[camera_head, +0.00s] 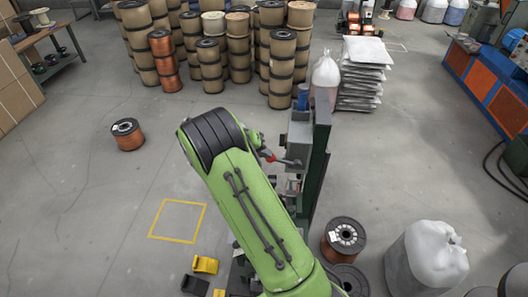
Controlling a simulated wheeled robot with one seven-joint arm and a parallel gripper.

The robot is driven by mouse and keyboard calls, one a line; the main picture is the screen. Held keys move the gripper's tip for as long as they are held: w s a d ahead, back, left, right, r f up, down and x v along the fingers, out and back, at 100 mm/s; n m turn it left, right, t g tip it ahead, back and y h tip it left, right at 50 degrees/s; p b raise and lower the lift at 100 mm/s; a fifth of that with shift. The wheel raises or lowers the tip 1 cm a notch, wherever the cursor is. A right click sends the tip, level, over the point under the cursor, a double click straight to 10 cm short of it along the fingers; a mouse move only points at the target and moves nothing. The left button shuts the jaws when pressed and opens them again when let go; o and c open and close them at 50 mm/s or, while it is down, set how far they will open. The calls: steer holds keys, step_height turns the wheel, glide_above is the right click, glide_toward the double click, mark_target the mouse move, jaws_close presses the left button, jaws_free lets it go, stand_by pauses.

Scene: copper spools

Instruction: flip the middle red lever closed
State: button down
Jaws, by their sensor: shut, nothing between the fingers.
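A grey machine box (299,140) is fixed to a tall dark green post (319,150) in the middle of the view. A small red lever grip (267,156) on a grey shank sticks out to the left of the box, close to the edge of my green arm. I cannot tell whether it is the middle lever. Smaller fittings show lower on the post, partly covered by my arm. Any other levers are hidden or too small to tell. My gripper is hidden behind my arm, so its contact with a lever cannot be seen.
Stacked spools (207,65) stand at the back, with a pile of white sacks (364,75) to their right. A copper spool (343,238) and a large white bag (425,258) stand at right front.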

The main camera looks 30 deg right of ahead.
steer(key=p+v, duration=0.3)
steer(key=v, duration=0.9)
steer(key=shift+r, duration=0.55)
